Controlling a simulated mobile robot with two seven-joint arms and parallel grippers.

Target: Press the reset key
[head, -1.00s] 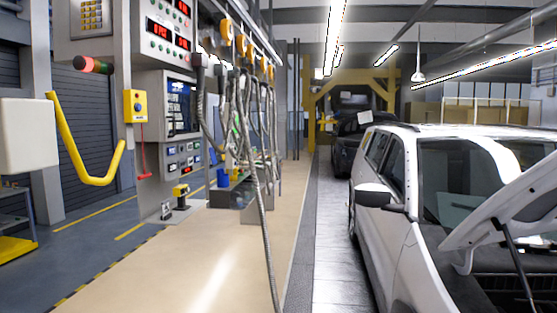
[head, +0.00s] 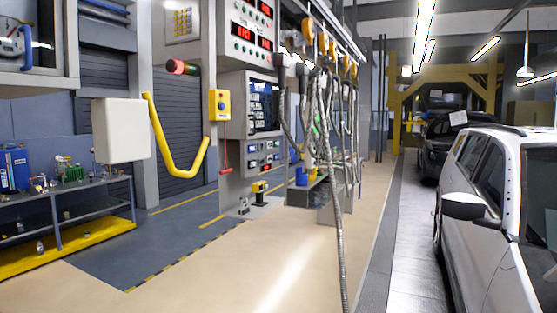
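No label reading reset can be made out from here. A grey control column carries a keypad (head: 183,22) with small yellowish keys at the upper left. To its right is a panel with red digital displays (head: 252,23) and rows of small buttons. A yellow box (head: 219,105) with a round dark blue button is mounted lower on the column. Below the dark screen (head: 264,107) is a smaller panel (head: 264,154) of buttons and displays. Neither of my grippers is in view.
A yellow curved pipe (head: 172,150) and a white box (head: 119,129) stand left of the column. A shelf (head: 60,205) with a blue unit is at left. Hoses (head: 328,150) hang to the right. A white car (head: 480,210) stands at right. The beige floor (head: 230,265) ahead is clear.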

